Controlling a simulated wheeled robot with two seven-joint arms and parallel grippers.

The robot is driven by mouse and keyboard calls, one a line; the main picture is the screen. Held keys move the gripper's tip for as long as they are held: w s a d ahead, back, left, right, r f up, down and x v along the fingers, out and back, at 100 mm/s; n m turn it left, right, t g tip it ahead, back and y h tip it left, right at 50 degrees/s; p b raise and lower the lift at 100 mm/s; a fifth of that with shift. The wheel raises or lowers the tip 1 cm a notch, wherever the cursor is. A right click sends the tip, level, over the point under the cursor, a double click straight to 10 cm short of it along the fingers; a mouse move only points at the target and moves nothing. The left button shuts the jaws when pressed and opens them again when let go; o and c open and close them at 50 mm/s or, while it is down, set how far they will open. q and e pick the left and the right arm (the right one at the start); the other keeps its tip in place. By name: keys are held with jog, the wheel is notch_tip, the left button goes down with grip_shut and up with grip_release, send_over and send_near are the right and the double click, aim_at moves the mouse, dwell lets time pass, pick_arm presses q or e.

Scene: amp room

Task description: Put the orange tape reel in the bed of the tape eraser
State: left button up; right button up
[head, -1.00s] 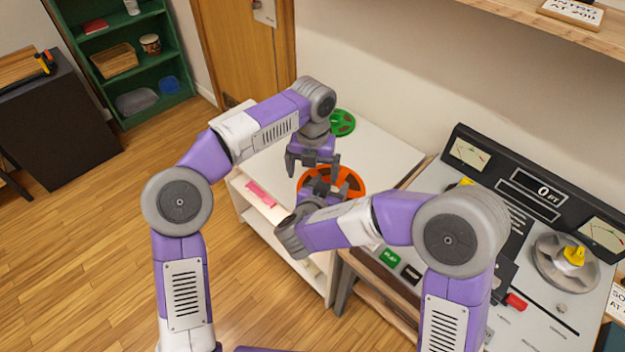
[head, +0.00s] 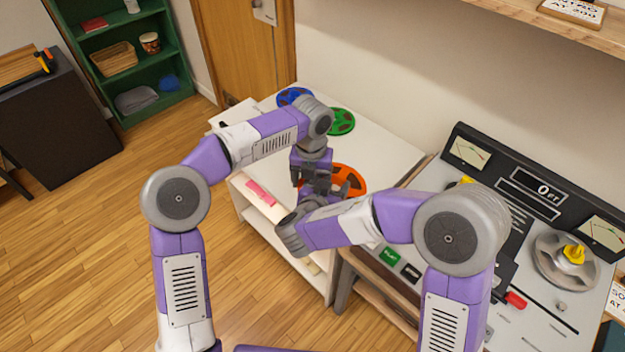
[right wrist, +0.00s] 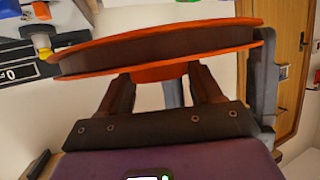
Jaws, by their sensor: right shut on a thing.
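The orange tape reel (head: 350,180) is over the white cabinet top in the head view, partly hidden by my grippers. In the right wrist view the reel (right wrist: 160,48) shows nearly edge-on. My right gripper (head: 318,186) is shut on it; both fingers (right wrist: 163,88) meet its near side in the wrist view. My left gripper (head: 310,178) is right beside the reel, pointing down. Grey finger-like parts, probably the left gripper's, show close to the reel in the wrist view; whether they grip it is unclear. I cannot identify the tape eraser in these frames.
A blue reel (head: 294,96) and a green reel (head: 341,121) lie on the white cabinet top (head: 385,150). A tape deck (head: 530,290) with meters and a metal hub stands at the right. A green shelf (head: 135,62) and a dark cabinet (head: 55,125) are at the left.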

pick_arm(q)
jog(key=shift+s+d+r, duration=0.1)
jog(key=shift+d, duration=0.2)
jog(key=shift+c, duration=1.1)
pick_arm(e)
jog(key=shift+a, duration=0.25)
pick_arm(q)
jog(key=shift+c, duration=0.8)
pick_arm(e)
jog(key=o, duration=1.1)
jog(key=shift+o, duration=1.3)
pick_arm(q)
jog(key=shift+a, duration=0.1)
pick_arm(e)
jog(key=shift+d, duration=0.1)
